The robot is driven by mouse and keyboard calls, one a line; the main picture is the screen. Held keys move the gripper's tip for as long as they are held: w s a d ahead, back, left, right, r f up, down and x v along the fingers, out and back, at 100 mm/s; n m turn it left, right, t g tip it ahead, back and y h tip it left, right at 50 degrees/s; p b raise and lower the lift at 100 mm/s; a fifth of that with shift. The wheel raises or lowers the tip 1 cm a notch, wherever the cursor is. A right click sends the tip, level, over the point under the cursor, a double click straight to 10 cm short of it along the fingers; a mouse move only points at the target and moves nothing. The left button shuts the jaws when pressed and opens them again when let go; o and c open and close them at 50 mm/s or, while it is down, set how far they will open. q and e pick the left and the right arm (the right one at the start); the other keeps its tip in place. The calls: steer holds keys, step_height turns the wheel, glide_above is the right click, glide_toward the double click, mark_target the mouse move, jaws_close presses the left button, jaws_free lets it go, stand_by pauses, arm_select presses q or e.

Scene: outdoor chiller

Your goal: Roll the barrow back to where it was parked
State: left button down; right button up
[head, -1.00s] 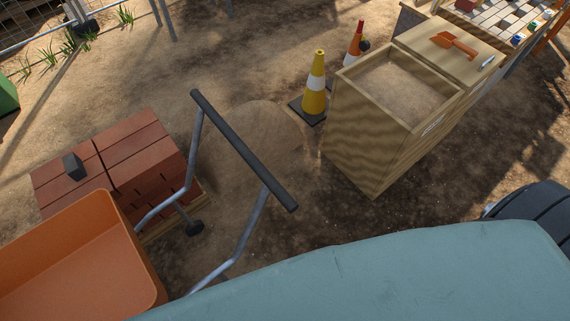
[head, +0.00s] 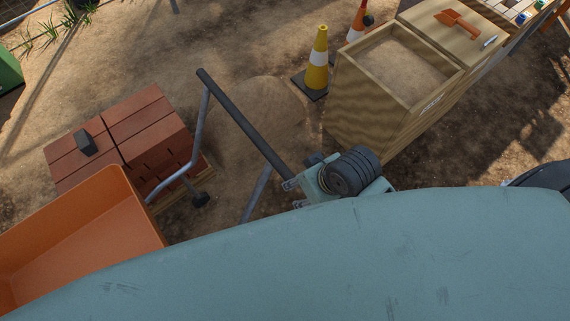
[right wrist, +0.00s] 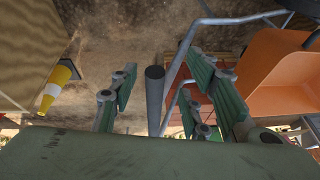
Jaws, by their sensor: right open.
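The barrow has an orange tray (head: 90,240) at the lower left, grey tube arms and a dark handle bar (head: 243,122) that slants across the middle of the head view. My right gripper (head: 292,190) is at the bar's near end, partly hidden behind my own wrist. In the right wrist view the handle bar (right wrist: 155,98) stands end-on between the open green fingers of my right gripper (right wrist: 160,90), with gaps on both sides. The orange tray (right wrist: 275,75) shows at the right there. My left gripper is not in view.
A stack of red bricks (head: 150,125) stands on a pallet close beside the barrow. A wooden cabinet with a sand-filled top (head: 365,115) and a yellow-white cone (head: 317,65) are to the right. Bare dirt (head: 215,45) lies open at the back.

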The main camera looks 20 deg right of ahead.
mark_target(285, 168)
steer(key=w+a+r+n+g+y, duration=0.2)
steer(key=w+a, duration=0.4)
steer(key=a, duration=0.1)
steer(key=w+d, duration=0.1)
steer(key=w+d+r+g+h, duration=0.1)
steer(key=d, duration=0.1)
steer(key=w+d+g, duration=0.1)
steer(key=d, duration=0.1)
steer(key=shift+d+r+m+h, duration=0.25)
steer(key=shift+m+h, duration=0.15)
steer(key=x, duration=0.2)
steer(key=p+x, duration=0.1)
steer(key=x, duration=0.4)
steer(key=shift+s+d+f, duration=0.15)
steer(key=shift+d+f, duration=0.15)
steer(key=shift+f, duration=0.05)
steer(key=shift+c, duration=0.3)
jaws_close()
